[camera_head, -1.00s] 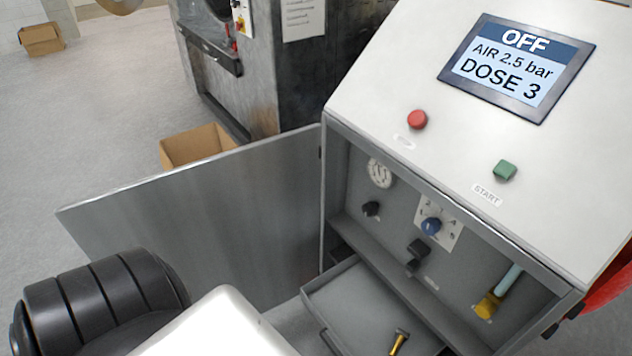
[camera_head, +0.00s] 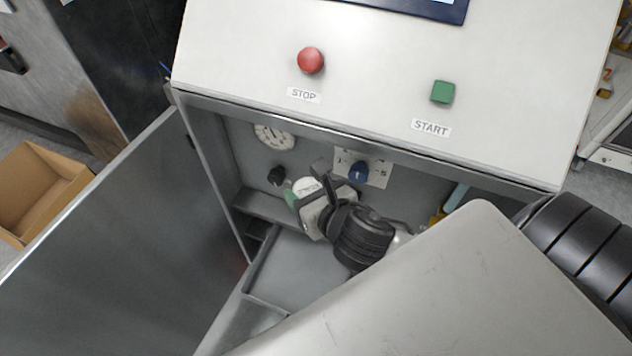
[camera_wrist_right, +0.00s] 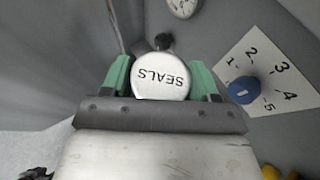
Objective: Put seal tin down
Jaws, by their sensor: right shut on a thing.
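The seal tin is a small round tin with a white lid marked SEALS (camera_wrist_right: 162,76). In the right wrist view it sits between the two green fingers of my right gripper (camera_wrist_right: 163,80), which is shut on it. In the head view the right gripper (camera_head: 305,192) reaches into the open cabinet, with the white tin lid (camera_head: 306,187) at its fingertips, in front of the back panel and above the pulled-out tray (camera_head: 285,262). I cannot tell whether the tin touches a surface below. My left gripper is not in view.
The back panel carries a gauge (camera_head: 274,137), a black knob (camera_head: 277,176) and a blue dial (camera_head: 358,173). The open metal door (camera_head: 130,240) stands at the left. Red STOP (camera_head: 310,60) and green START (camera_head: 443,92) buttons are above. A cardboard box (camera_head: 40,190) is far left.

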